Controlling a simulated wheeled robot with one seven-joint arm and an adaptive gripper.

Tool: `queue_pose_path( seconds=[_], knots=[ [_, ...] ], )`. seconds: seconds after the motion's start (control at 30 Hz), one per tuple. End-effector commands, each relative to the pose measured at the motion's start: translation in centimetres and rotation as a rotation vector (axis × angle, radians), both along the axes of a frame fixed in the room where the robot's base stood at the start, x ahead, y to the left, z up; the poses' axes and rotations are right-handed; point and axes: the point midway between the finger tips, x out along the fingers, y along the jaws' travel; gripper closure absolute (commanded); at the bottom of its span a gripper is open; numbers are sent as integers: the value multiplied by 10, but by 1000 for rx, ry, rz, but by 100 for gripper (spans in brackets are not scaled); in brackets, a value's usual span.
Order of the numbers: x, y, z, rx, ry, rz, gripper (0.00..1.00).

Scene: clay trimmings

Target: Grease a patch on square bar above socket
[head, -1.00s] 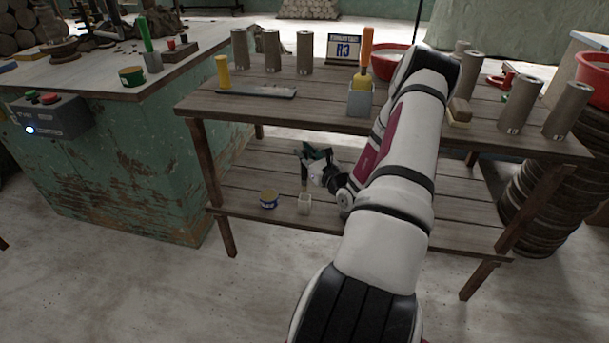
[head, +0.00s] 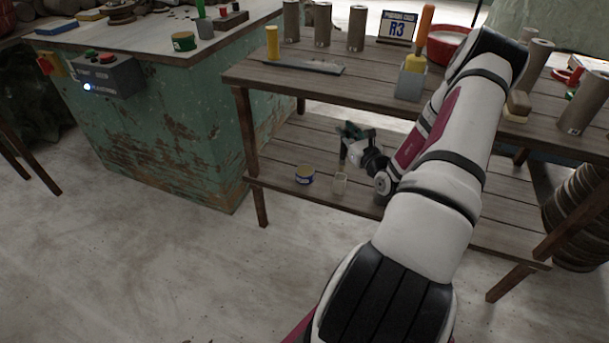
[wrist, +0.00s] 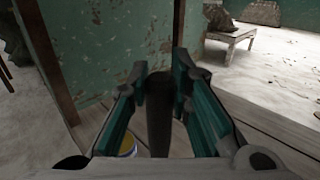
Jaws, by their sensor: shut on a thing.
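My gripper (head: 350,140) is low over the lower shelf of the wooden table in the head view, with green fingers. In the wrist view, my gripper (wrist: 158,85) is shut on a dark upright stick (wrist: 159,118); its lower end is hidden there.
A green bench (head: 165,140) with a button box (head: 105,77) stands left. Floor in front is clear.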

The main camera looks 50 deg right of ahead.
Motion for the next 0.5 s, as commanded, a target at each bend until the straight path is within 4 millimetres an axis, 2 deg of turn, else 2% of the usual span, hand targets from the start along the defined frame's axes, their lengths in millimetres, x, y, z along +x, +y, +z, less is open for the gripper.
queue_pose_path(
  seconds=[0.33,0.5],
  knots=[
    [4,1,-1,10,-8,1,100],
    [37,4,-6,90,-69,4,100]
  ],
)
